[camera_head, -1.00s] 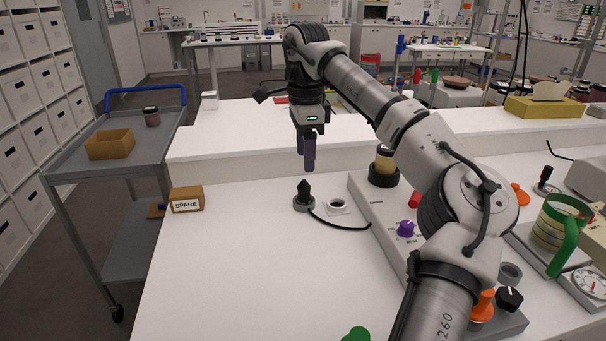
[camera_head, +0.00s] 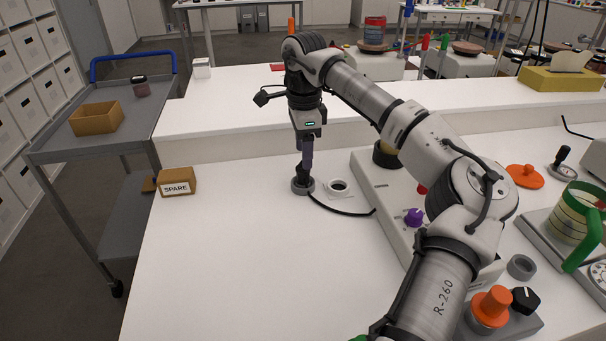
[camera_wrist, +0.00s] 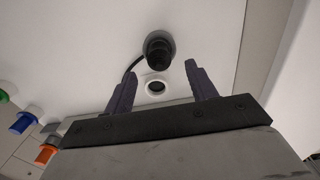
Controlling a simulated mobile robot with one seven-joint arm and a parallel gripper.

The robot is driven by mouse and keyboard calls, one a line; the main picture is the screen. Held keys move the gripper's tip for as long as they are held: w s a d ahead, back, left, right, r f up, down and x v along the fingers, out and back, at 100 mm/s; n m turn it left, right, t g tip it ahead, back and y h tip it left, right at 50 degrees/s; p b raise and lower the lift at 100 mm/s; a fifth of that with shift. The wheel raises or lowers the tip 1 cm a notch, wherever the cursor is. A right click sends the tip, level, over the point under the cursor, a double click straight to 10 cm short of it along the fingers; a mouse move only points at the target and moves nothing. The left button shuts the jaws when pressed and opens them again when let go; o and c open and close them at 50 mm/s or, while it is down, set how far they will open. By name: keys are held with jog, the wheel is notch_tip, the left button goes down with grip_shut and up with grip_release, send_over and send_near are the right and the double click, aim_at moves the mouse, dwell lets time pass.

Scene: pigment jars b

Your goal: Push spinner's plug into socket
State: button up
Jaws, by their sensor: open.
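The black plug (camera_head: 300,182) stands upright in a grey ring-shaped holder (camera_head: 302,190) on the white bench. A black cable runs from it to the spinner, a pale flat housing (camera_head: 376,203). The socket (camera_head: 338,186), a dark hole in a white ring, lies just right of the plug. My gripper (camera_head: 305,168) points down over the plug, its fingers overlapping the plug's top in the head view. In the wrist view, my open gripper (camera_wrist: 161,72) has spread fingers with nothing pinched; the plug (camera_wrist: 158,50) and socket (camera_wrist: 155,87) appear between their lines.
A SPARE box (camera_head: 177,181) stands at the bench's left edge, beside a grey trolley (camera_head: 62,139). The spinner carries a purple knob (camera_head: 413,217). A green-handled jar (camera_head: 572,215) stands far right. The bench front left of my arm is clear.

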aim_at(303, 176)
jog(key=shift+s+a+f+p, duration=0.1)
jog(key=shift+f+p, duration=0.75)
jog(key=shift+f, duration=1.8)
jog(key=c, duration=1.1)
jog(key=shift+r, duration=0.15)
